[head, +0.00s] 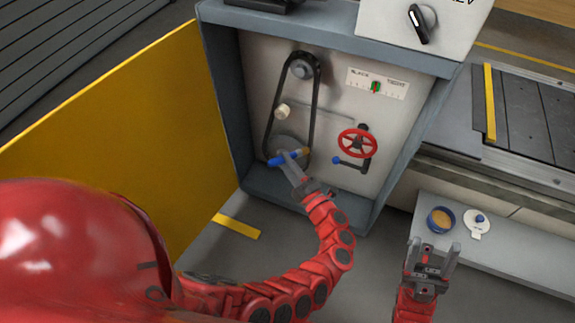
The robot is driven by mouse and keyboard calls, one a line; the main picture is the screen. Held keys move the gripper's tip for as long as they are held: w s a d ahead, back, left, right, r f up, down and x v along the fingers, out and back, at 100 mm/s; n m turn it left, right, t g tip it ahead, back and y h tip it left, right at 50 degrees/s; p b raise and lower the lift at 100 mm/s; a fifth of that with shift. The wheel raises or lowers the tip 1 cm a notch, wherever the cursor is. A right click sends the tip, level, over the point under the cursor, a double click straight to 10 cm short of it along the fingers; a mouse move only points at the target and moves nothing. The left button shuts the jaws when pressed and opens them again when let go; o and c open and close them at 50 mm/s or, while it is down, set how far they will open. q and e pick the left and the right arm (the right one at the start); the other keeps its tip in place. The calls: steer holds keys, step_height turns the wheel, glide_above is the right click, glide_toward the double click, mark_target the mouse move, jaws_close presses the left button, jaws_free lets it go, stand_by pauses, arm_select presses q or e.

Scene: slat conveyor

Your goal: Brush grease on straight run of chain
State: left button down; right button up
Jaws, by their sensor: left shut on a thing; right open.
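The dark chain (315,103) runs as a tall narrow loop inside the open grey cabinet, around an upper sprocket (301,70) and a lower sprocket (284,146). My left gripper (288,158) is shut on a blue-handled brush (280,160) in front of the lower sprocket. The brush lies roughly sideways, its orange-brown end (303,152) near the right run of chain; I cannot tell whether it touches. A blue tin of tan grease (440,219) stands on the grey ledge at the right. My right gripper (434,258) is open and empty just in front of the tin.
A red handwheel (358,143) and slack/tight gauge (377,84) are on the cabinet's back panel. The yellow guard panel (125,135) stands left. A switch box (422,20) is on top.

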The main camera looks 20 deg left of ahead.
arm_select(q)
steer(key=shift+r+p, duration=9.05)
steer(key=shift+r, duration=3.7)
step_height(320, 180, down, 25)
steer(key=b, duration=2.1)
steer(key=shift+f+b, duration=0.15)
steer(key=shift+b, duration=0.15)
